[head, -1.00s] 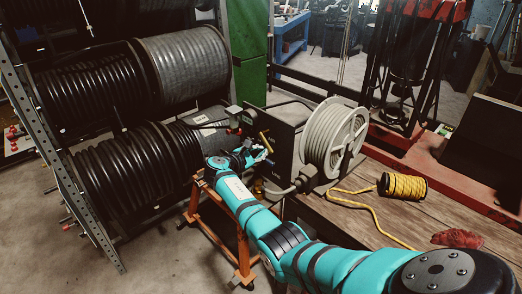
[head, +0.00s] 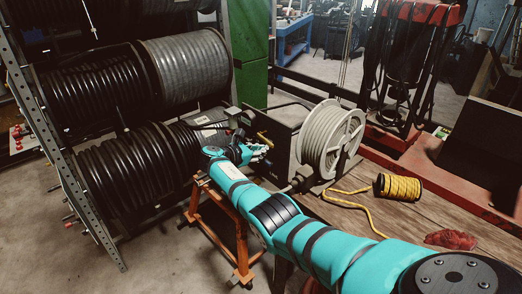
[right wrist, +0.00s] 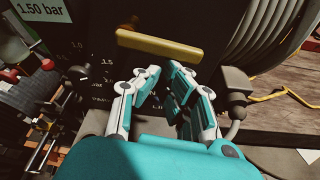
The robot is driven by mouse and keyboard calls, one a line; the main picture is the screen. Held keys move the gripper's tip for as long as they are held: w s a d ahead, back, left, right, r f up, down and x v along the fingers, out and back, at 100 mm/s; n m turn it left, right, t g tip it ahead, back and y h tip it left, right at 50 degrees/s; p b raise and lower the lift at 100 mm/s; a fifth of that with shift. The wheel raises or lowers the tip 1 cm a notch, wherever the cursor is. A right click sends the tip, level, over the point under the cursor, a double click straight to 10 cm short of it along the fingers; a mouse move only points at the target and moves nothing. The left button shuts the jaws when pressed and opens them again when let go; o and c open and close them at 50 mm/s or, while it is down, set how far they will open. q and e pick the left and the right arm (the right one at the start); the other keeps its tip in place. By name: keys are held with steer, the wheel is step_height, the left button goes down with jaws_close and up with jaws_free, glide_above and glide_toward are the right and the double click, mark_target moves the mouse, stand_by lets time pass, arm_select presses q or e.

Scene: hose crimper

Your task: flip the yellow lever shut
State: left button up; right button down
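The yellow lever (right wrist: 160,44) is a short bar on the dark front panel of the crimper (right wrist: 90,45). It lies nearly level across the upper middle of the right wrist view, and is small in the head view (head: 264,137). My right gripper (right wrist: 163,70) is just below the lever in the wrist view, its fingers pointing at the panel. A gap shows between the fingertips, with nothing in it. I cannot tell whether a fingertip touches the lever. In the head view my right gripper (head: 266,153) is beside the lever, partly hidden by its own arm. My left gripper is not in view.
A pale hose reel (head: 331,140) stands right of the panel. A yellow rope spool (head: 399,187) and a red cloth (head: 451,239) lie on the wooden bench (head: 350,208). An orange stand (head: 238,240) is below my arm. Large black hose drums (head: 120,170) fill the left.

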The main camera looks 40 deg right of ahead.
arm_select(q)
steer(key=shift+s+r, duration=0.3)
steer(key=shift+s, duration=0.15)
arm_select(e)
steer(key=v, duration=1.2)
steer(key=shift+r, duration=0.35)
steer(key=shift+f, duration=0.1)
